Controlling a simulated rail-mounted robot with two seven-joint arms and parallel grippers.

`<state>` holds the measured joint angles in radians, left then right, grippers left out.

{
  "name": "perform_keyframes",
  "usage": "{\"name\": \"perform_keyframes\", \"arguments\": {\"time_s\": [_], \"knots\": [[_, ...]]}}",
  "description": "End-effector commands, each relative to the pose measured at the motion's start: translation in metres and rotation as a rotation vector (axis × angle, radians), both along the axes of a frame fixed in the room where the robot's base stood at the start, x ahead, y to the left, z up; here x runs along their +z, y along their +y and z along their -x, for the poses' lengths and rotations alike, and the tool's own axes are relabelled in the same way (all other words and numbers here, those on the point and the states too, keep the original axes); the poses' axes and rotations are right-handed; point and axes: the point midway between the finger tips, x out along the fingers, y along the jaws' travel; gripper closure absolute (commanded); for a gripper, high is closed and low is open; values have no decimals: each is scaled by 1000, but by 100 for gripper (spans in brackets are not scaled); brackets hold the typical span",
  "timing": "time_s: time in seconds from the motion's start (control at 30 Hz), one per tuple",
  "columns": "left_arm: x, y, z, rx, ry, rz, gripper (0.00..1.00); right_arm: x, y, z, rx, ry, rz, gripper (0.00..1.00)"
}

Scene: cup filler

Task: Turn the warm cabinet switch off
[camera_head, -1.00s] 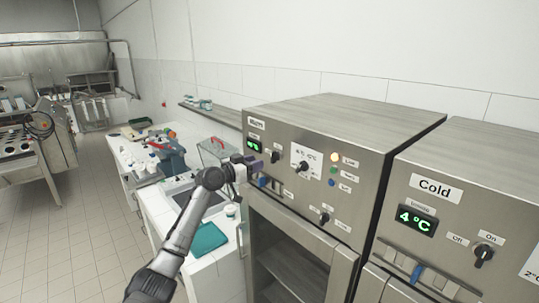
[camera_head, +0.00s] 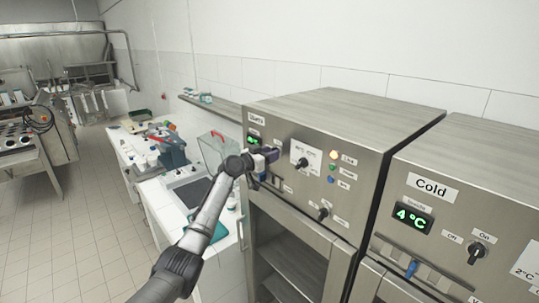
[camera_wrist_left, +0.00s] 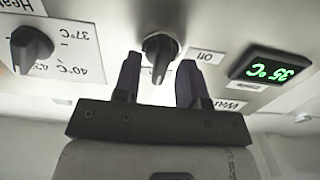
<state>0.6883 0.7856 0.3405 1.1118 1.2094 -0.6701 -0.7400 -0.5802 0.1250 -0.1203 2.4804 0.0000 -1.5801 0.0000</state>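The warm cabinet (camera_head: 300,180) is a steel box with a control panel. Its switch, a black knob (camera_wrist_left: 160,48), shows in the left wrist view, where the picture is upside down; in the head view my gripper hides it. An "Off" label (camera_wrist_left: 207,58) is beside the knob. A green display (camera_wrist_left: 271,70) reads 35 °C. My left gripper (camera_head: 271,153) is at the panel; in the left wrist view its dark fingers (camera_wrist_left: 158,82) are apart, one to each side of the knob. Contact with the knob cannot be told. My right gripper is not in view.
A temperature dial (camera_wrist_left: 32,46) is on the same panel, beside the switch. A lower knob (camera_head: 323,213) and coloured lamps (camera_head: 332,168) are to the right. The Cold cabinet (camera_head: 450,230) stands at the right. A cluttered white counter (camera_head: 150,190) is at the left.

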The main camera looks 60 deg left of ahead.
Motion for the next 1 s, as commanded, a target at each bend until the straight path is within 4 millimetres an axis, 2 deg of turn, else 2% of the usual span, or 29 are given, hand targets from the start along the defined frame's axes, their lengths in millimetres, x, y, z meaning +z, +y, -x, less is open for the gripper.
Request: {"name": "perform_keyframes", "arguments": {"time_s": [0.07,0.4,0.77,1.0], "knots": [[0,0,0,0,0,0,66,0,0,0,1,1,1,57],[0,0,0,0,0,0,99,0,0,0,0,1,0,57],[0,0,0,0,-4,25,100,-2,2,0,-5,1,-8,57],[-1,1,0,0,-23,158,100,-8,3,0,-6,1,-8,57]]}}
